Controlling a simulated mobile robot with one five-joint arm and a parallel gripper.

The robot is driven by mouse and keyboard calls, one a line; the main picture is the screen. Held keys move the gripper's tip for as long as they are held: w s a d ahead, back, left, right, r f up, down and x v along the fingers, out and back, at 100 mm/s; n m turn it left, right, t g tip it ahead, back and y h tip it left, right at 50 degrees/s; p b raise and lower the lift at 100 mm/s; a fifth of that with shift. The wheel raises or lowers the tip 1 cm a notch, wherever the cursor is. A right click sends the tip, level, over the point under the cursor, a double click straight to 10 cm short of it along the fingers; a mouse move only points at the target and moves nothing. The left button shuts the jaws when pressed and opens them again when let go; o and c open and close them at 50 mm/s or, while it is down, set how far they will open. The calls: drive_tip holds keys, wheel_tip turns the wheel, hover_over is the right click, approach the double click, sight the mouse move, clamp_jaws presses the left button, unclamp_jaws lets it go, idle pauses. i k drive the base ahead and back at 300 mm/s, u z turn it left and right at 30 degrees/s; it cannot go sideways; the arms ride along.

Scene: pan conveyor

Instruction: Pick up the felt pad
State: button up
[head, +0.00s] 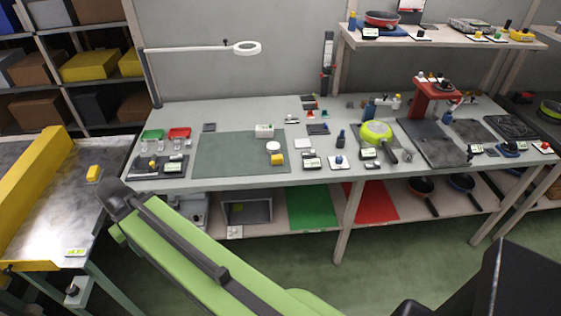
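I cannot tell for certain which thing is the felt pad. Flat pieces that could be felt are a small dark square (209,127) at the back left of the grey workbench (290,97) and a dark rectangle (318,129) near its middle. A large grey-green mat (225,160) lies flat on the bench's left half. A green sheet (311,208) and a red sheet (374,203) lie on the lower shelf. My green arm crosses the lower left foreground, its dark joint near the bench's front left corner. My gripper does not show.
A conveyor with a yellow side wall (30,172) and a small yellow block (93,173) stands at left. A lime pan (376,133), a red stand (434,90) and a lamp (247,48) are on the bench. Green floor (420,240) lies in front.

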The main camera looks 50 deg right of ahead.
sight(276, 160)
drive_tip(key=i, duration=0.85)
drive_tip(key=u, duration=0.05)
